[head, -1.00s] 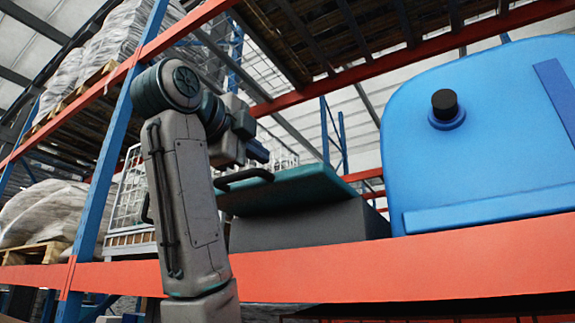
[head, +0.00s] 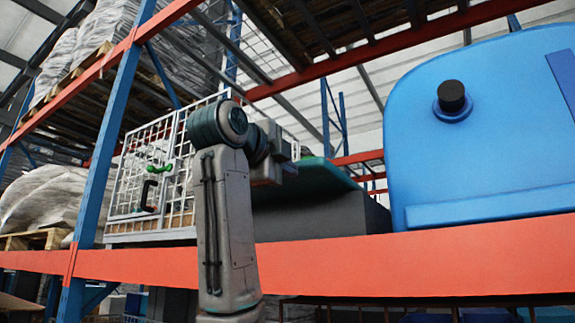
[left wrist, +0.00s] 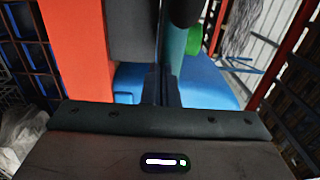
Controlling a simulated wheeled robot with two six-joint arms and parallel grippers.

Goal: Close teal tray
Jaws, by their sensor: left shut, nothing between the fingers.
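The teal tray (head: 338,181) is a flat slab on top of a dark grey box (head: 325,214) on the shelf; it looks tilted relative to the box. My left arm hides its left end. My left gripper (head: 290,167) is at that left end in the head view, its fingertips mostly hidden. In the left wrist view, my left gripper's fingers (left wrist: 162,87) are together and empty, pointing along the narrow teal edge (left wrist: 175,55) with the grey box (left wrist: 132,30) beside it. I cannot tell whether they touch it. My right gripper is not in view.
The orange shelf beam (head: 400,253) runs across the front. A large blue tank (head: 490,140) with a black cap stands to the right.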

